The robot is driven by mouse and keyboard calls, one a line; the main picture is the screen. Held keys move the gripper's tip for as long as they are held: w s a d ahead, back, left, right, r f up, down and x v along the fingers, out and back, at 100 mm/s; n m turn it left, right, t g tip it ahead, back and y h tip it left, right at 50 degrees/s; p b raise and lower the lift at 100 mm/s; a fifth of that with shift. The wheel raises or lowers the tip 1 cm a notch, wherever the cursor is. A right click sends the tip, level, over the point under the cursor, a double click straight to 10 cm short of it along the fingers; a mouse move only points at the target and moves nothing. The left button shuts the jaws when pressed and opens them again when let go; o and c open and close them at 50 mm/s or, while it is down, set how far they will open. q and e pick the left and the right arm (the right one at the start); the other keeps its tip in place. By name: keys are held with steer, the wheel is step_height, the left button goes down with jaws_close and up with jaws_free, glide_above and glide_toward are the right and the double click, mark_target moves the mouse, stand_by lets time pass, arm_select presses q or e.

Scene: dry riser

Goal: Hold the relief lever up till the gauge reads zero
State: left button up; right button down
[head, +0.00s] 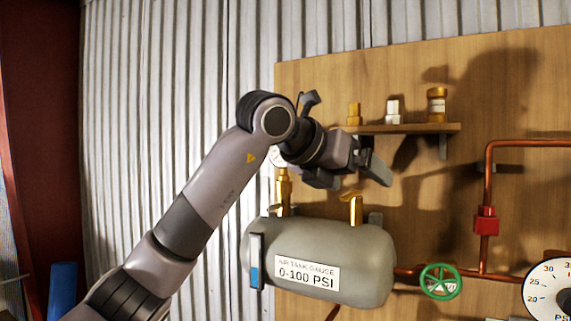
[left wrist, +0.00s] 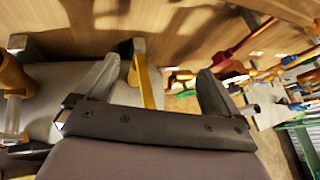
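The grey air tank (head: 380,250) is labelled 0-100 PSI. A brass fitting with a lever-like top, apparently the relief lever (head: 354,207), stands on it. My left gripper (head: 350,178) is just above that lever, open. In the left wrist view, a yellow lever strip (left wrist: 147,82) shows between the spread fingers, nearer the left finger; I cannot tell whether they touch. A brass stem (head: 282,190) carries a small gauge (head: 275,158), mostly hidden behind my arm, so its reading cannot be seen. My right gripper is not in view.
A wooden shelf (head: 440,128) with brass and white fittings is close behind the gripper. A copper pipe (head: 488,165), a green valve wheel (head: 440,281) and a large PSI dial (head: 550,292) are at right. The wooden board (head: 310,85) stands behind.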

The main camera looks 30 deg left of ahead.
arm_select(q)
steer(key=shift+a, duration=0.2)
steer(key=shift+s+f+b, duration=0.15)
steer(key=shift+s+b, duration=0.2)
steer(key=shift+b, duration=0.1)
steer(key=s+b, duration=0.4)
steer(key=s, duration=0.3)
steer(key=shift+s+a, duration=0.15)
